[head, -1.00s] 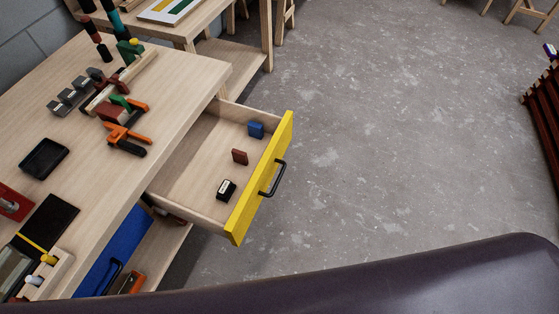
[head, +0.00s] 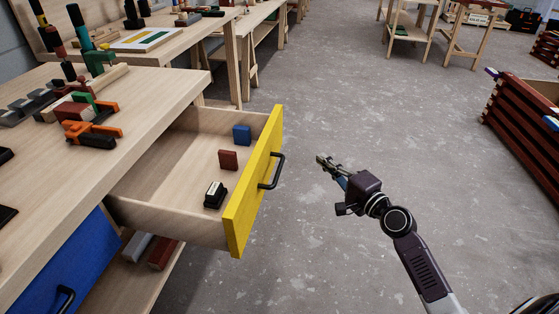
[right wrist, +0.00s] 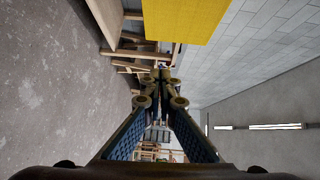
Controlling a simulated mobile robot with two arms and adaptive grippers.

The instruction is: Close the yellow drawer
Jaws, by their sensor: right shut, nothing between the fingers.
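The yellow drawer (head: 251,190) stands pulled well out from the wooden workbench (head: 150,110). Its yellow front carries a black bar handle (head: 272,171). Inside lie a blue block (head: 242,135), a dark red block (head: 228,160) and a black-and-white item (head: 214,194). My right gripper (head: 320,159) is shut and empty, to the right of the drawer front and apart from it. In the right wrist view the gripper's fingertips (right wrist: 161,75) meet, and the yellow front (right wrist: 185,18) shows at the top. My left gripper is not in view.
A blue drawer front (head: 62,262) is at the lower left of the bench. Clamps (head: 88,133) and other tools lie on the bench top. A slatted reddish-brown crate (head: 515,130) stands at the right. The grey floor (head: 370,120) around my right arm is clear.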

